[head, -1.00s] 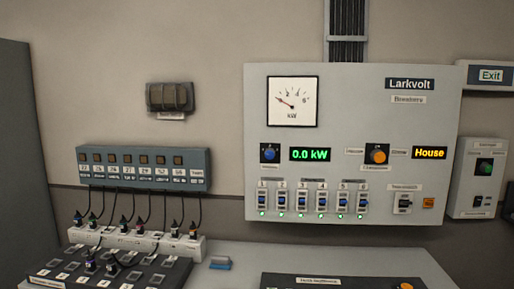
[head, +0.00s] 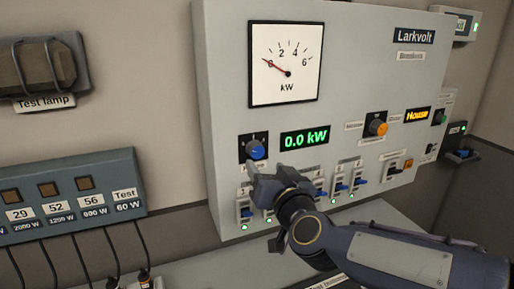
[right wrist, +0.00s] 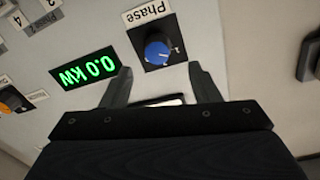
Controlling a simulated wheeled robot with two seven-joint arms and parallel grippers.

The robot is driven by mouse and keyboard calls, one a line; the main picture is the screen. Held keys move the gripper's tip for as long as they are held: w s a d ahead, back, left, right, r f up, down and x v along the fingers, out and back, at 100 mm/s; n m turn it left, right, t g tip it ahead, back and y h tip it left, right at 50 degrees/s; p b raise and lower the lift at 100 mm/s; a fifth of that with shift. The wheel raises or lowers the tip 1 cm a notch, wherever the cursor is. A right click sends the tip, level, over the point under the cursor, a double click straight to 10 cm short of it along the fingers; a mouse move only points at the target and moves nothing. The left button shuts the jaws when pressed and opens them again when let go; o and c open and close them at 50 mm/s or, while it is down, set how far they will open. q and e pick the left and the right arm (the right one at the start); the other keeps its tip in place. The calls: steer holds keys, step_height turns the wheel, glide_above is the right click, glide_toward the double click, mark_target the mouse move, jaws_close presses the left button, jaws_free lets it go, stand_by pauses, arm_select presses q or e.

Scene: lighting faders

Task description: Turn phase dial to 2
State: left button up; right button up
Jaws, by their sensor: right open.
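The phase dial is a blue knob (head: 256,151) on a black plate, on the grey panel left of the green 0.0 kW display (head: 305,139). In the right wrist view the blue knob (right wrist: 157,52) shows upside down beside its "Phase" label (right wrist: 148,15); its position numbers are too small to read surely. My right gripper (head: 252,170) is just below the knob in the head view. In the right wrist view its fingers (right wrist: 158,76) are spread, with the knob ahead of the gap between them and nothing held. My left gripper is not in view.
A row of breaker switches (head: 340,187) lies below the display, partly hidden by my right arm. An orange knob (head: 378,128) sits further right. The kW gauge (head: 285,64) is above the dial. A test lamp (head: 38,68) hangs on the wall at left.

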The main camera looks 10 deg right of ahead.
mark_target(258, 153)
steer(key=w, duration=0.2)
steer(key=w+p, duration=0.1)
steer(key=w, duration=0.4)
steer(key=shift+a, duration=0.25)
steer(key=shift+c, duration=0.3)
steer(key=c, duration=0.9)
